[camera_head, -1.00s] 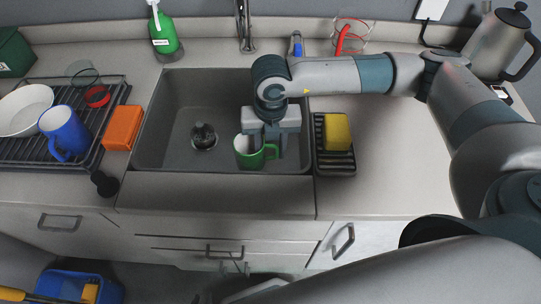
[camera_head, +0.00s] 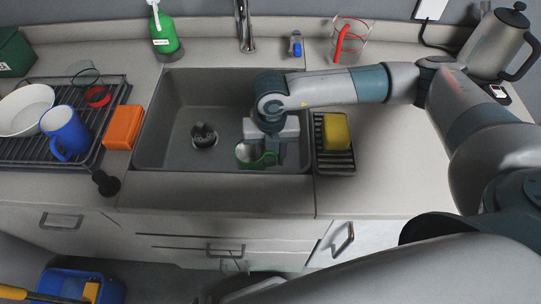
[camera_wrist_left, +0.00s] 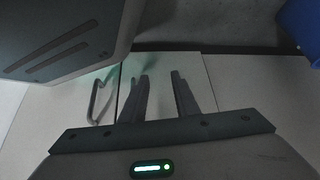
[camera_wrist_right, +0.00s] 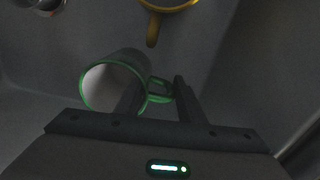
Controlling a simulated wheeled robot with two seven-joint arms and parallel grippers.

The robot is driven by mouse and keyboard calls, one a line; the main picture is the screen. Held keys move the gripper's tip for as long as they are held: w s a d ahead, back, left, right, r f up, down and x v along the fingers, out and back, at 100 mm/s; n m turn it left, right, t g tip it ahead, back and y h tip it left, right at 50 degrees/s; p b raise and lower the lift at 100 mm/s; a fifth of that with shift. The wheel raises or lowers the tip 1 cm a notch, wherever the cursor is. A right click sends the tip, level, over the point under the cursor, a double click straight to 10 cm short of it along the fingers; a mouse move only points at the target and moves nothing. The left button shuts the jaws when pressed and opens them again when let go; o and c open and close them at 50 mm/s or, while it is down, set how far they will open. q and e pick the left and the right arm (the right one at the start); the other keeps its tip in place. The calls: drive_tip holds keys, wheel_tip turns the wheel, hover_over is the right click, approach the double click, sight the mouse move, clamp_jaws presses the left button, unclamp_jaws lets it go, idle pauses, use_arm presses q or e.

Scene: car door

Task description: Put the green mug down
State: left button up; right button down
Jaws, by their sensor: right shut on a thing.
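My right gripper (camera_wrist_right: 158,90) is shut on the mug's handle. Whether the mug touches the sink floor cannot be told. My left gripper (camera_wrist_left: 160,76) is empty with its fingers apart, away from the sink.
A yellow mug (camera_wrist_right: 168,4) is in the sink close to the green one. The drain (camera_head: 204,135) lies left. A sponge (camera_head: 337,131) on a rack stands right of the sink, an orange block (camera_head: 123,127) left. The right counter is mostly clear.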

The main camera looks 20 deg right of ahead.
drive_tip(key=c, duration=1.2)
unclamp_jaws()
use_arm(q)
drive_tip(key=shift+d, duration=0.45)
drive_tip(key=shift+s, duration=0.15)
use_arm(e)
drive_tip(key=shift+r, duration=0.1)
drive_tip(key=shift+r, duration=0.1)
wheel_tip(320, 180, up, 2)
wheel_tip(320, 180, up, 5)
drive_tip(key=shift+f+b, duration=0.2)
drive_tip(key=shift+b, duration=0.6)
wheel_tip(320, 180, up, 4)
drive_tip(key=shift+f+b, duration=0.1)
drive_tip(key=shift+b, duration=0.25)
use_arm(q)
drive_tip(key=shift+w+r, duration=0.15)
drive_tip(key=shift+w, duration=0.6)
drive_tip(key=shift+w+r, duration=0.1)
drive_tip(key=shift+w, duration=0.65)
use_arm(e)
drive_tip(key=shift+r, duration=0.7)
